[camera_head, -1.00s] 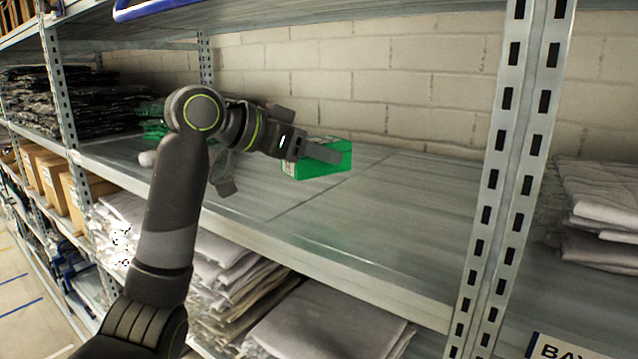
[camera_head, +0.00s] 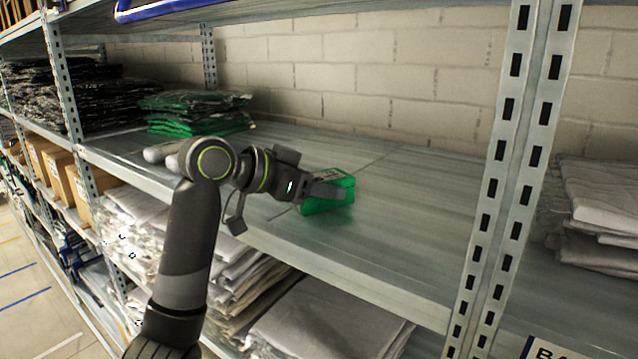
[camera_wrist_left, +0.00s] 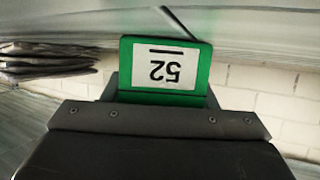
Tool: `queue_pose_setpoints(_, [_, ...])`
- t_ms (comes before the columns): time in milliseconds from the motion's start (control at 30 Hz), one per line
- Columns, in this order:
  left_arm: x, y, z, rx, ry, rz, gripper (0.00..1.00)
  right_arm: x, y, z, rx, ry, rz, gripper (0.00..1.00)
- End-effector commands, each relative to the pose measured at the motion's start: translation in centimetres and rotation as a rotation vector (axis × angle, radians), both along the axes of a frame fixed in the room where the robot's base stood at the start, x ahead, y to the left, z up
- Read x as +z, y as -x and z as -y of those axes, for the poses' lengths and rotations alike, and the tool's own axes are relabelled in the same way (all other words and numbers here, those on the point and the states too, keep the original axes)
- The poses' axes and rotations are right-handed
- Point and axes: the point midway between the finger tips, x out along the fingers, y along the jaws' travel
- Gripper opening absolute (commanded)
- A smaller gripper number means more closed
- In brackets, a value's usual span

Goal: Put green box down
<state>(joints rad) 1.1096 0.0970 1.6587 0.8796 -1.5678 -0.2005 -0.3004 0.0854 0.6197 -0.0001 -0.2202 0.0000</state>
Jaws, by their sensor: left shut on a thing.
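The green box (camera_head: 337,197) is at the middle shelf, near its front half, in the head view. My left gripper (camera_head: 328,190) is shut on the green box, with a finger across its near side. In the left wrist view the green box (camera_wrist_left: 203,74) shows a white label reading 52, upside down, between the fingers of the gripper (camera_wrist_left: 163,100). I cannot tell whether the underside of the box touches the shelf (camera_head: 400,235). My right gripper is not in view.
Green bagged garments (camera_head: 195,112) and dark bagged garments (camera_head: 100,100) are stacked on the left of the shelf. A perforated upright (camera_head: 505,150) stands to the right. The shelf between box and upright is bare. Pale garments (camera_head: 330,322) lie on the shelf below.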

Motion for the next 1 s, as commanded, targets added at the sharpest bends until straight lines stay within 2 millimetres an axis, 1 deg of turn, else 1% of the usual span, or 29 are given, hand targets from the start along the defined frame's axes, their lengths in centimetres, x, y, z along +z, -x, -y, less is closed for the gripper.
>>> queue_pose_setpoints(33, [-0.3, 0.0, 0.0, 0.000, 0.000, 0.000, 0.30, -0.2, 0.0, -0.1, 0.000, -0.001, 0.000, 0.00])
queue_pose_setpoints(67, [-0.2, 0.0, 0.0, 0.000, 0.000, 0.000, 0.56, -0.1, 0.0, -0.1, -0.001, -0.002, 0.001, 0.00])
queue_pose_setpoints(200, [-0.2, 0.0, 0.0, 0.000, 0.000, 0.000, 0.74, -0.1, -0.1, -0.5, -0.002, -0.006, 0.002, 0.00])
queue_pose_setpoints(467, [-0.1, 0.0, 0.0, 0.000, 0.000, 0.000, 0.74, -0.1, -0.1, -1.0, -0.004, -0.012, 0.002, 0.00])
queue_pose_setpoints(567, [0.4, 0.0, 0.0, 0.000, 0.000, 0.000, 0.74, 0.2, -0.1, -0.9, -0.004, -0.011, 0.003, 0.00])
queue_pose_setpoints(667, [0.4, 0.4, -0.9, 0.001, 0.000, 0.002, 0.74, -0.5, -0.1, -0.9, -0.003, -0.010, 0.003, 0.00])
queue_pose_setpoints(1000, [2.8, 3.5, -6.0, 0.004, -0.003, 0.004, 0.74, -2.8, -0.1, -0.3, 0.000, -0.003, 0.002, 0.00])
